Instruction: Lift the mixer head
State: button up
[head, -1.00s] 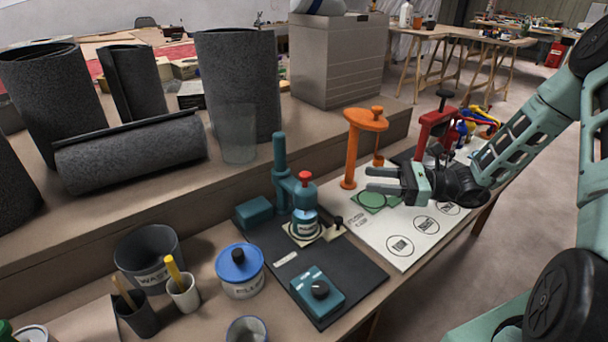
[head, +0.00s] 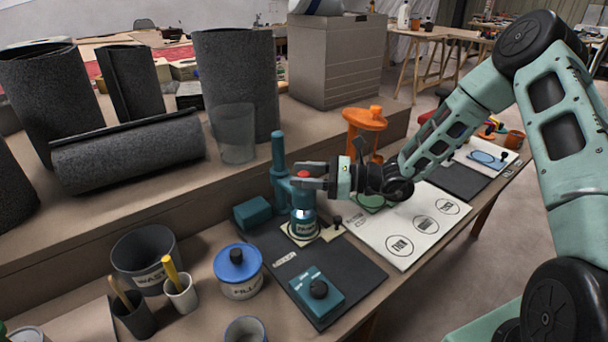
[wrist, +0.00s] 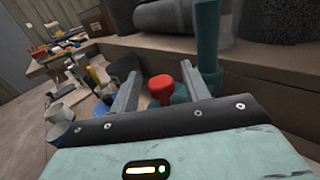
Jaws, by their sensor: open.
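The mixer is a teal stand with an upright post (head: 278,152) and a head (head: 303,192) on an arm, topped by a red knob (head: 303,174). A pot (head: 304,226) sits under the head on a pale pad. My gripper (head: 298,178) is open, level with the red knob and at the head's upper part. In the wrist view the red knob (wrist: 161,88) lies between the two fingers (wrist: 165,95), with the teal post (wrist: 208,45) just right and beyond. I cannot tell whether a finger touches the knob.
A teal control box (head: 317,290) lies on the dark mat (head: 355,272) in front. A blue-lidded filler pot (head: 239,270) and waste bin (head: 148,258) stand left. An orange stand (head: 365,120) is behind my wrist. A white board (head: 410,238) lies to the right.

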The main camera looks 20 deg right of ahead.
jog(key=shift+w+a, duration=0.1)
jog(key=shift+a, duration=0.05)
grip_shut()
notch_tip(320, 180, up, 11)
jog(key=p, duration=1)
grip_release()
jog(key=b+v, duration=0.1)
jog(key=v, duration=1.6)
jog(key=shift+d, duration=0.3)
